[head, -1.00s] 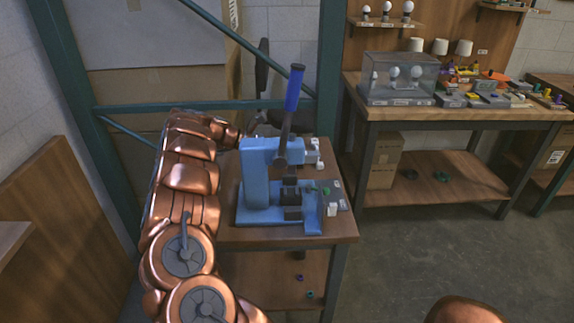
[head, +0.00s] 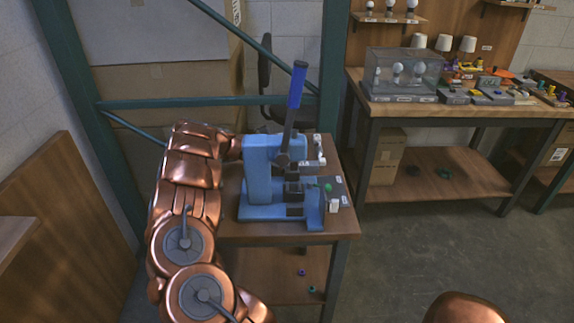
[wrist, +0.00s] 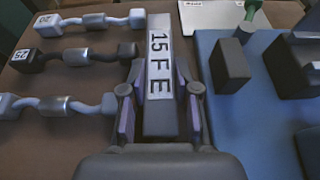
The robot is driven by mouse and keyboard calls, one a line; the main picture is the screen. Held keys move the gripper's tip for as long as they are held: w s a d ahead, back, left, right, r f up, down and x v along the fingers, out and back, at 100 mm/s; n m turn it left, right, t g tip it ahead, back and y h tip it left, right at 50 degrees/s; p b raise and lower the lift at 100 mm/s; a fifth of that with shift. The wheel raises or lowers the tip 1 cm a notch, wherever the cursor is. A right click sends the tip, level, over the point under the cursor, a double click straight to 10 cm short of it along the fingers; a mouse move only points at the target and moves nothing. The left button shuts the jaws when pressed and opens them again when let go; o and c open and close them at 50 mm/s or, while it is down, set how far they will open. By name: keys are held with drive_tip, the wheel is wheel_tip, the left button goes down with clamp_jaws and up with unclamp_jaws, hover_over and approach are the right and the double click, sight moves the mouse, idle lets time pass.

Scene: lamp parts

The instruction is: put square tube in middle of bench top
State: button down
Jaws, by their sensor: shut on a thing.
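In the wrist view, a straight grey square tube (wrist: 161,118) with a white label reading "15 F E" lies between the two fingers of my gripper (wrist: 160,100). The fingers are shut on its sides, and its far end points away from me. In the head view my arm reaches behind the blue press, which hides my gripper and the tube. The wooden bench top (head: 342,224) carries the press; the wrist view shows its brown surface (wrist: 45,150) below the tube. I cannot tell whether the tube touches the bench.
The blue press (head: 262,175), with a raised lever (head: 296,88), fills much of the bench. In the wrist view several curved grey tubes (wrist: 92,21) lie left of the held tube; the press's blue base (wrist: 245,120) with dark blocks is close right. Another workbench (head: 460,107) stands right.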

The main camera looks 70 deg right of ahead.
drive_tip(key=c, duration=1.1)
unclamp_jaws()
drive_tip(key=shift+c, duration=0.2)
drive_tip(key=shift+r+p, duration=0.2)
drive_tip(key=shift+p, duration=0.15)
drive_tip(key=shift+w+a, duration=0.1)
drive_tip(key=shift+w, duration=0.25)
drive_tip(key=b+v, duration=0.2)
drive_tip(key=v, duration=0.7)
drive_tip(key=shift+b, duration=0.4)
drive_tip(key=shift+v, duration=1.15)
drive_tip(key=shift+r, duration=0.1)
